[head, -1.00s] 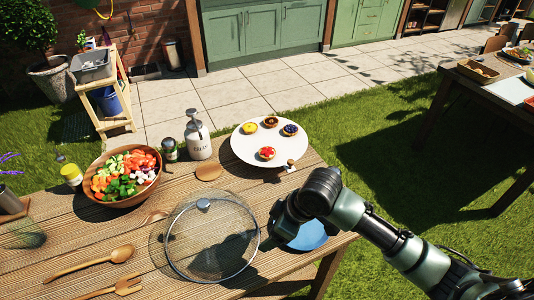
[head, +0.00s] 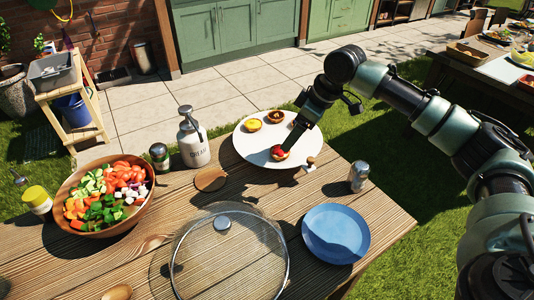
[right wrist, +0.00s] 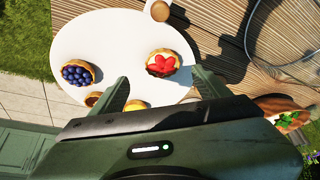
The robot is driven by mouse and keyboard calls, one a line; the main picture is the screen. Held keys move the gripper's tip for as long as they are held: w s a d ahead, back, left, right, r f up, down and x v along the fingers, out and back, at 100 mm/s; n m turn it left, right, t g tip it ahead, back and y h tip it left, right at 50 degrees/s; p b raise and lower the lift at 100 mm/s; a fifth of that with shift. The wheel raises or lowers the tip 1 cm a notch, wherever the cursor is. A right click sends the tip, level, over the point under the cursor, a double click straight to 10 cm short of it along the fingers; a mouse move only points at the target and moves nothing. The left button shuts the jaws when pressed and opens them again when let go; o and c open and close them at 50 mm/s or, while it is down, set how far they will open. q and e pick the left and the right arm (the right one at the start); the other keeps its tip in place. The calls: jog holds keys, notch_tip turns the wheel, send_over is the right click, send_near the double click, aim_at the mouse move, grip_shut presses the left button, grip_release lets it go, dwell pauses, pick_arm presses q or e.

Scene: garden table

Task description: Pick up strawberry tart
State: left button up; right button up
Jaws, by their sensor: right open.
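The strawberry tart (head: 279,153) has a red top in a golden crust and sits near the front edge of the round white board (head: 247,151). It also shows in the right wrist view (right wrist: 162,63), just beyond the fingers. My right gripper (head: 292,143) is over the board, close to the tart in the head view. In the right wrist view my right gripper (right wrist: 160,85) is open, its two fingers spread, with nothing held between them. Whether a finger touches the tart cannot be told. My left gripper is not in view.
A yellow tart (head: 253,125) and a chocolate tart (head: 276,116) share the board, as does a blueberry tart (right wrist: 77,74) in the wrist view. Nearby are a cream dispenser (head: 193,142), a shaker (head: 358,176), a blue plate (head: 336,234), a glass lid (head: 230,262) and a salad bowl (head: 110,195).

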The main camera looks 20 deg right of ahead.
aim_at(289, 153)
jog(key=shift+a+f, duration=0.1)
jog(key=shift+f, duration=0.3)
jog(key=shift+p+x, duration=0.35)
jog(key=shift+x, duration=0.9)
jog(key=x, duration=0.2)
jog(key=shift+w+a+f, duration=0.1)
jog(key=shift+a+f, duration=0.2)
jog(key=shift+w+a+f, duration=0.1)
jog(key=shift+f, duration=0.15)
jog(key=c, duration=1.4)
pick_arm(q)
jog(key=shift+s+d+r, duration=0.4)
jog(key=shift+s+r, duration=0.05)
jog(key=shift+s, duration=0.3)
pick_arm(e)
jog(key=shift+c, duration=0.2)
